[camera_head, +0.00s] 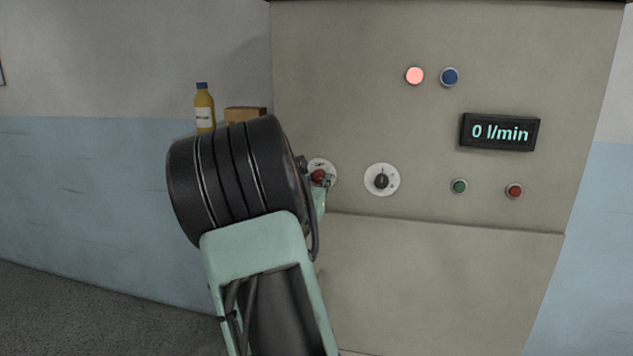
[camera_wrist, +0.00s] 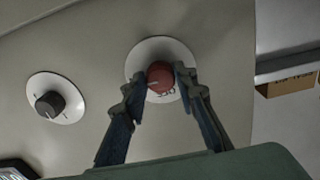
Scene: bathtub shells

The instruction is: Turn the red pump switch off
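The red pump switch (camera_wrist: 160,77) is a round red knob on a white dial plate (camera_wrist: 143,60). In the head view the red switch (camera_head: 318,176) shows just right of my wrist, on the grey panel. My gripper (camera_wrist: 161,72) has one finger on each side of the red knob in the wrist view. The fingers stand apart, with narrow gaps seen beside the knob; I cannot make out firm contact. In the head view my gripper (camera_head: 325,183) is mostly hidden behind my wrist.
A black knob (camera_head: 381,181) on a white dial sits right of the red switch. Green (camera_head: 459,186) and red (camera_head: 515,191) buttons are further right. The display (camera_head: 500,132) reads 0 l/min. A pink-red lamp (camera_head: 414,76) looks lit. A yellow bottle (camera_head: 204,109) and box (camera_head: 245,114) stand left.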

